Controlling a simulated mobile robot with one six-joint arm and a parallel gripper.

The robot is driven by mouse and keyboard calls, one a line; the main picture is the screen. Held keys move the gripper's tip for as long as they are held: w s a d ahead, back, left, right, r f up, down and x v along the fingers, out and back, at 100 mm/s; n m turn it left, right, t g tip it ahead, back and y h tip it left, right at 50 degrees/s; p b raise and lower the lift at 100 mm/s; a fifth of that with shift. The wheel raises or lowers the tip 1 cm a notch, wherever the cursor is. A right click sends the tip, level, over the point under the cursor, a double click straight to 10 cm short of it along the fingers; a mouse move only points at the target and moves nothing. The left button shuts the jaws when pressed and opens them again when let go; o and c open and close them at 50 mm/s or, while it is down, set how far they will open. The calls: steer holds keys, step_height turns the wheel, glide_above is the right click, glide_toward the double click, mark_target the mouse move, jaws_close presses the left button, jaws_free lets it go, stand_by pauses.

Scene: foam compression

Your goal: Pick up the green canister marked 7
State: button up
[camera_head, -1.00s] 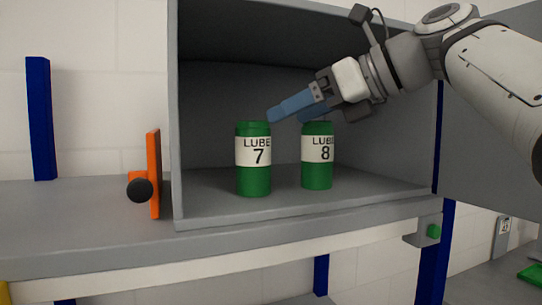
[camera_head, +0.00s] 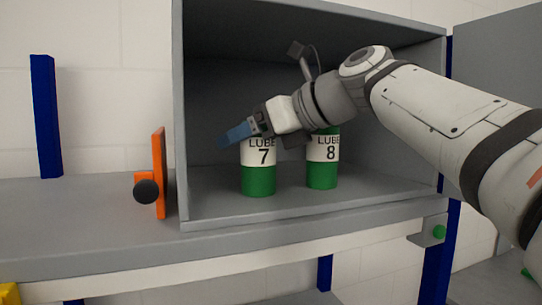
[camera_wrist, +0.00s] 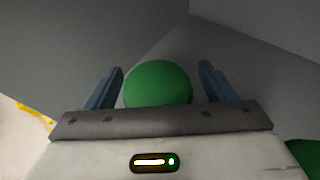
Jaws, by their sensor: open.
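The green canister marked 7 (camera_head: 259,180) stands upright on the floor of the grey cabinet. Its white label reads LUBE 7, and my gripper covers its top in the head view. In the wrist view its round green top (camera_wrist: 158,84) shows between the two blue fingers, with gaps on both sides. My gripper (camera_head: 222,143) is open and points left and slightly down, in front of or over the canister's top; the wrist view also shows its fingers (camera_wrist: 160,88). I cannot tell the exact height between them.
A second green canister marked 8 (camera_head: 322,175) stands to the right, its top partly hidden by my arm; a green edge (camera_wrist: 303,155) shows at the wrist view's lower right. The cabinet (camera_head: 215,205) has walls close around. An orange handle (camera_head: 159,172) is at left.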

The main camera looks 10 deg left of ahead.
steer(key=c, duration=1.1)
steer(key=shift+c, duration=0.5)
steer(key=shift+r, duration=0.15)
